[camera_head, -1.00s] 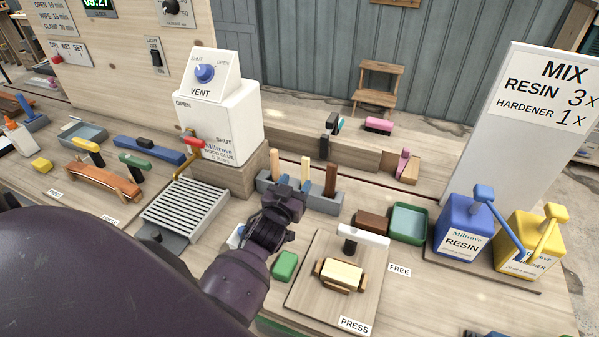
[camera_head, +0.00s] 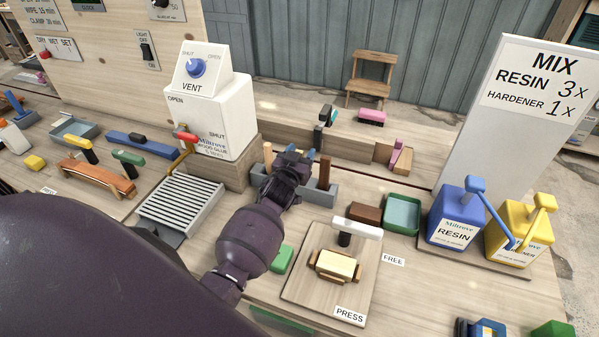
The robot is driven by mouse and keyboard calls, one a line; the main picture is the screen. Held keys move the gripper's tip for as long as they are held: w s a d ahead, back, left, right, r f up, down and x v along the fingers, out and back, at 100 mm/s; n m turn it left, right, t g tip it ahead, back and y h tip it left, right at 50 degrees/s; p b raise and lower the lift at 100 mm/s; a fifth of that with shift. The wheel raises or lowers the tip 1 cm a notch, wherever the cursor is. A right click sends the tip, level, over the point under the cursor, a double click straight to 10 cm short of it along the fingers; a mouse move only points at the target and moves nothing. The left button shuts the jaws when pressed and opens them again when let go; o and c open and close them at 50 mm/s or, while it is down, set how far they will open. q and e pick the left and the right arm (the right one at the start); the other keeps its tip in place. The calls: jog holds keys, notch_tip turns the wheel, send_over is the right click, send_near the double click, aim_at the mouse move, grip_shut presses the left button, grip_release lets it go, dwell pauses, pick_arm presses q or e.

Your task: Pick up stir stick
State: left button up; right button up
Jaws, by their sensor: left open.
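A grey holder (camera_head: 322,194) stands at the middle of the bench with upright wooden sticks in it. A light wood stick (camera_head: 268,157) shows at its left end and a dark brown stick (camera_head: 325,172) at its right. My left gripper (camera_head: 301,153) is over the middle of the holder, between these two sticks, with its blue fingertips pointing away from me. It is open. It hides the middle of the holder, including the place of another light stick, so I cannot tell whether that stick is between the fingers. My right gripper is not in view.
A white glue dispenser (camera_head: 215,115) stands close at left, behind a slatted grate (camera_head: 180,205). A press board (camera_head: 300,285) lies in front, with a green tray (camera_head: 403,214) beyond it. Blue resin (camera_head: 455,225) and yellow hardener (camera_head: 515,243) containers stand at right.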

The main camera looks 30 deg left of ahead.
pick_arm(q)
jog(key=shift+w+a, duration=0.1)
jog(key=shift+w, duration=0.25)
grip_shut()
